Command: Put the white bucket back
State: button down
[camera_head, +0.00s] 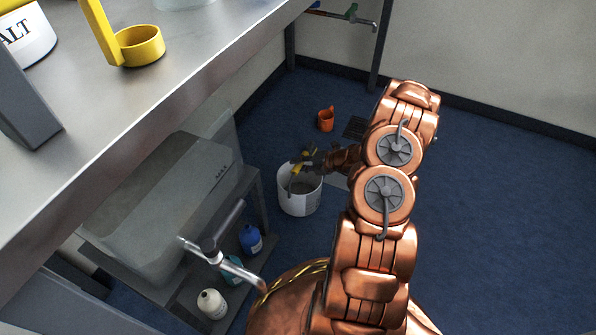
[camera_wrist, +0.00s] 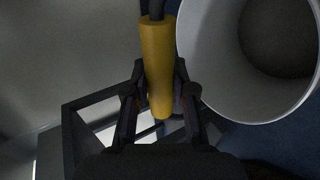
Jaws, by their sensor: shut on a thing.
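The white bucket (camera_head: 299,199) is upright beside the low shelf, at or just above the blue floor; I cannot tell whether it touches. My gripper (camera_head: 308,163) is over its rim. In the wrist view, my gripper (camera_wrist: 161,95) is shut on a yellow grip (camera_wrist: 157,60) with dark ends, which looks like the bucket's handle. The bucket's open mouth (camera_wrist: 193,60) shows to the right of the fingers, with a dark grey inside. Its lower part is out of the wrist view.
A low stand (camera_head: 258,205) with a large clear tank (camera_head: 150,215) is left of the bucket. Bottles, one blue (camera_head: 250,239) and one white (camera_head: 211,304), stand below. An orange cup (camera_head: 326,119) is on the floor behind. The metal table (camera_head: 200,65) overhangs the left. Floor at right is clear.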

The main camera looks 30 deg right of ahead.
jog(key=shift+w, duration=0.45)
jog(key=shift+f+b, duration=1.2)
jog(key=shift+f, duration=0.55)
jog(key=c, duration=1)
grip_release()
jog(key=shift+o, duration=0.2)
jog(key=shift+s+r, duration=0.15)
jog(key=p+v, duration=0.5)
jog(key=v, duration=0.6)
jog(key=shift+s+d, duration=0.25)
jog(key=shift+s, duration=0.05)
